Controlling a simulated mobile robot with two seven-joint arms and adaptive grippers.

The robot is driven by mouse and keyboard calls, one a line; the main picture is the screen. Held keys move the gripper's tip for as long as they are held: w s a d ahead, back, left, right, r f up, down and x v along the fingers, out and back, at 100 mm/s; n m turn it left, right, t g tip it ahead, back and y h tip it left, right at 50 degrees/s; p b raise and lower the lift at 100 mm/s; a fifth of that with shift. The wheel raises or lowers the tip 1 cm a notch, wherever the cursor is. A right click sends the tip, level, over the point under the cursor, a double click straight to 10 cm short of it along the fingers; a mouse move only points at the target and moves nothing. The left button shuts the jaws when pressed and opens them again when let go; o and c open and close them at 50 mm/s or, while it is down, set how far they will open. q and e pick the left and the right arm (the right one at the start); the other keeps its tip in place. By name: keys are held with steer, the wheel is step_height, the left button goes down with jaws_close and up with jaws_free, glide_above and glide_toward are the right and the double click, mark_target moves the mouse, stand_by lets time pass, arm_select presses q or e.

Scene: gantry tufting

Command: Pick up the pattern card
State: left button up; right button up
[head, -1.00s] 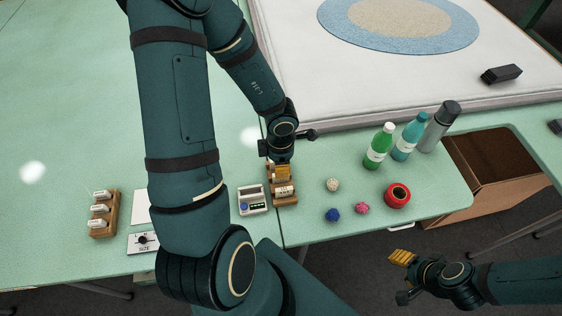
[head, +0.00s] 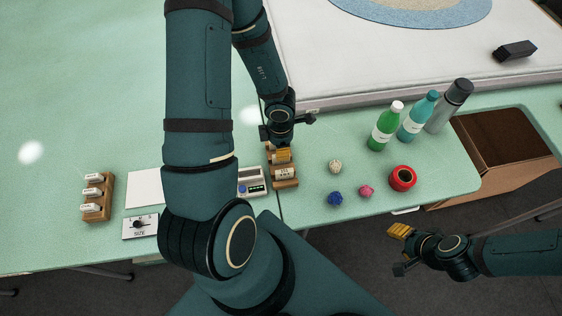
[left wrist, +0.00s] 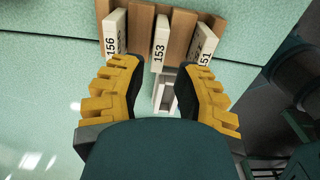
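Several white numbered cards stand in a wooden rack (head: 285,184) under my left gripper (head: 282,157). In the left wrist view they read 156 (left wrist: 115,34), 153 (left wrist: 160,45) and one ending in 51 (left wrist: 203,44). The frames do not tell which is the pattern card. In that view my left gripper (left wrist: 158,80) is open, its yellow fingertips apart on either side of the 153 card's line; I cannot tell whether they touch anything. One card (head: 285,174) shows at the rack's near end in the head view. My right gripper (head: 400,231) is off the table's front edge, seemingly empty.
A second card rack (head: 98,212) stands at the left, near a white sheet (head: 144,188) and a SIZE dial (head: 140,226). A small white device (head: 250,183) is left of the near rack. Yarn balls (head: 335,198), a red roll (head: 402,178) and bottles (head: 384,128) stand to the right.

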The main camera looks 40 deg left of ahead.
arm_select(q)
steer(key=shift+w+f+b, duration=0.15)
steer(key=shift+f+b, duration=1.85)
steer(key=shift+f, duration=0.75)
steer(key=shift+r, duration=0.1)
jaws_close()
